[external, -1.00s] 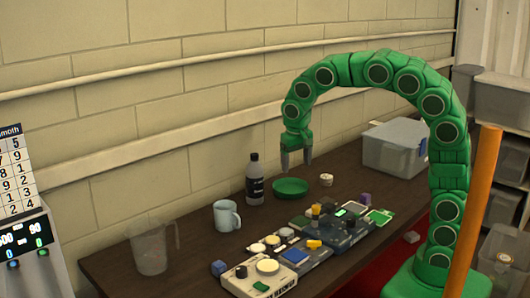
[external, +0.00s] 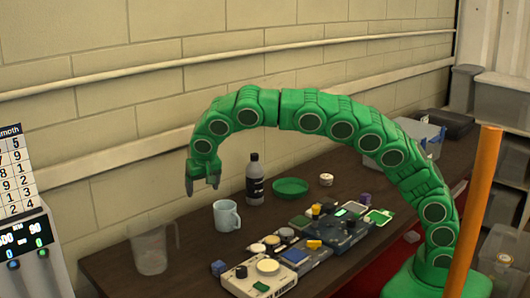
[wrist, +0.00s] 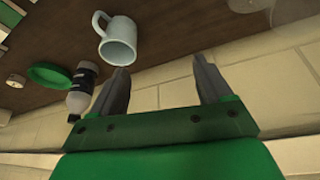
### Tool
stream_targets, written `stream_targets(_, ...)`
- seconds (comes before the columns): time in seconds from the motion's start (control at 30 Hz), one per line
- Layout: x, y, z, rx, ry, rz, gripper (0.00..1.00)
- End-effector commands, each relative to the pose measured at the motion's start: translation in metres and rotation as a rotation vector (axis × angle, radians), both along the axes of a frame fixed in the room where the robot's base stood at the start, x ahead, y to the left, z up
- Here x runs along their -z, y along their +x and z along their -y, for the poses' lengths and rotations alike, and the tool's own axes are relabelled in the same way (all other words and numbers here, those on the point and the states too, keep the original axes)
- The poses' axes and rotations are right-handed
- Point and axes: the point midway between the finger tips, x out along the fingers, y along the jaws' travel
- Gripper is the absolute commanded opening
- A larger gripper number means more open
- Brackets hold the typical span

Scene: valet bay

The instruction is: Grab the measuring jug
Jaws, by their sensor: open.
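The clear measuring jug (external: 150,252) stands at the left end of the dark table in the external view, its handle on the right side. In the wrist view, a pale see-through shape (wrist: 297,32) at the upper right edge looks like part of it. My gripper (external: 202,188) is open and empty, in the air above and to the right of the jug, near the wall. Its two grey fingers (wrist: 162,85) stand apart in the wrist view, with nothing between them.
A light blue mug (external: 227,216) stands just right of the jug; it also shows in the wrist view (wrist: 120,42). A dark bottle (external: 255,182) and green bowl (external: 290,187) stand behind it. Electronic boxes (external: 300,250) crowd the table's front. The wall (external: 90,120) runs close behind.

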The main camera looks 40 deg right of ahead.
Motion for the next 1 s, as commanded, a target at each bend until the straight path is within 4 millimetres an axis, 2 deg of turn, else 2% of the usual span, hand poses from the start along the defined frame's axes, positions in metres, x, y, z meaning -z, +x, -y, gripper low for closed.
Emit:
stream_targets(0.03, 0.007, -0.001, -0.02, -0.01, 0.008, 0.006, 0.78)
stream_targets(0.2, 0.019, -0.007, -0.073, -0.029, 0.038, 0.029, 0.78)
stream_targets(0.3, 0.025, -0.012, -0.095, -0.036, 0.053, 0.037, 0.78)
stream_targets(0.4, 0.028, -0.015, -0.108, -0.039, 0.064, 0.042, 0.78)
stream_targets(0.57, 0.033, -0.016, -0.114, -0.04, 0.069, 0.042, 0.78)
stream_targets(1.0, 0.064, -0.004, -0.115, -0.04, 0.068, 0.039, 0.78)
